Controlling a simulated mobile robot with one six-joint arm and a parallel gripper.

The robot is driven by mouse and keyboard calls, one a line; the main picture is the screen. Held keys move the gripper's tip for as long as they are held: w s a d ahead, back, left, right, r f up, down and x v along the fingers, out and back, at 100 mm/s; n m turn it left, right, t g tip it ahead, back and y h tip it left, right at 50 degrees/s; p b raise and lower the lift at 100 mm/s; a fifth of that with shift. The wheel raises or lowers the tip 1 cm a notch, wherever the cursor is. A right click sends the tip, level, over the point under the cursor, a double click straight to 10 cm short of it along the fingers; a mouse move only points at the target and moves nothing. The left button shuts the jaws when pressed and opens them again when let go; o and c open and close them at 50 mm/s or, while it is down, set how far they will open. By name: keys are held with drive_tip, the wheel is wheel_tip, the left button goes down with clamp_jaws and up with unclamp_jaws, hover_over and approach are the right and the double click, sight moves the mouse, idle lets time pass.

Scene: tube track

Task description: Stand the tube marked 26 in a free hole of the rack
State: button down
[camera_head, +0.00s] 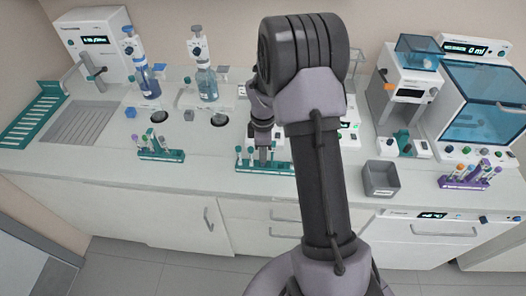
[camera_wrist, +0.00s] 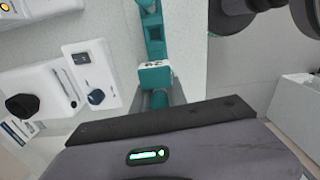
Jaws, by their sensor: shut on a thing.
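My gripper (camera_head: 263,158) points down over the middle teal rack (camera_head: 280,170) near the front of the counter. I cannot tell whether the held piece is inside a hole or above the rack.
Another teal rack (camera_head: 178,156) with several tubes stands to the left, and a purple rack (camera_head: 450,183) with tubes at the far right. A grey open bin (camera_head: 381,190) stands right of my arm. White instruments line the back. Some counter between the left and middle racks is clear.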

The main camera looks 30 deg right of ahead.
drive_tip(key=shift+f, duration=0.15)
drive_tip(key=shift+f+b, duration=0.45)
drive_tip(key=shift+f, duration=0.1)
drive_tip(key=c, duration=1.3)
unclamp_jaws()
drive_tip(key=shift+o, duration=0.2)
drive_tip(key=shift+r, duration=0.1)
wheel_tip(320, 180, up, 17)
drive_tip(key=p, duration=0.4)
drive_tip(key=shift+r, duration=0.15)
